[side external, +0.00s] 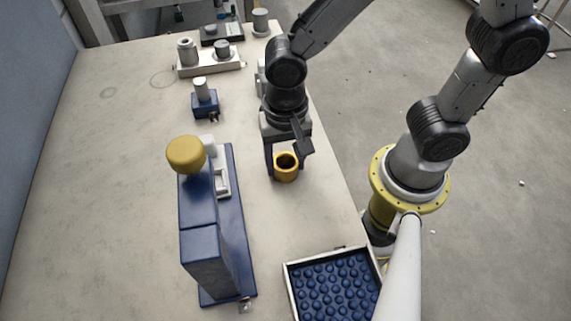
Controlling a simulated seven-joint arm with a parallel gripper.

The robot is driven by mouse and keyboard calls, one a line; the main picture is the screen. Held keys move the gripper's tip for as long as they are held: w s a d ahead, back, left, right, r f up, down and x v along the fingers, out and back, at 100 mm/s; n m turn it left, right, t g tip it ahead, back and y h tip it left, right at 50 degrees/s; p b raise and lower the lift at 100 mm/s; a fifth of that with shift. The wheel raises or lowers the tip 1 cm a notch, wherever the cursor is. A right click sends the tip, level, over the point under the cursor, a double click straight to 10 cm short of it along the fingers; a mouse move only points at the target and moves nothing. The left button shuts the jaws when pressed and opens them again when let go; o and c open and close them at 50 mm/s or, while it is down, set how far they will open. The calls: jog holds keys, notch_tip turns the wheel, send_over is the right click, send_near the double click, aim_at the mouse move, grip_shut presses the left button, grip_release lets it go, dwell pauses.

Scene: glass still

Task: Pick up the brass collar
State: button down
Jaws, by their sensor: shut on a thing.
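The brass collar (286,172) is a short golden ring with a dark open bore, seen in the side external view near the middle of the table. My gripper (286,160) points down over it and is shut on it, with a finger on either side of the collar. The collar's open top faces the camera. I cannot tell whether its underside touches the table or hangs just above it.
A blue press-like fixture (213,235) with a yellow knob (185,154) stands left of my gripper. A tray of blue bumps (287,284) lies at the front right. A small blue block (205,103) and a metal plate with cylinders (209,67) stand farther back. The left tabletop is clear.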

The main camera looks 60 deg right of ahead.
jog(key=shift+r, duration=0.75)
jog(key=shift+r, duration=0.25)
jog(key=shift+r, duration=0.1)
notch_tip(320, 180, up, 5)
jog(key=shift+f, duration=0.1)
dwell(0.6)
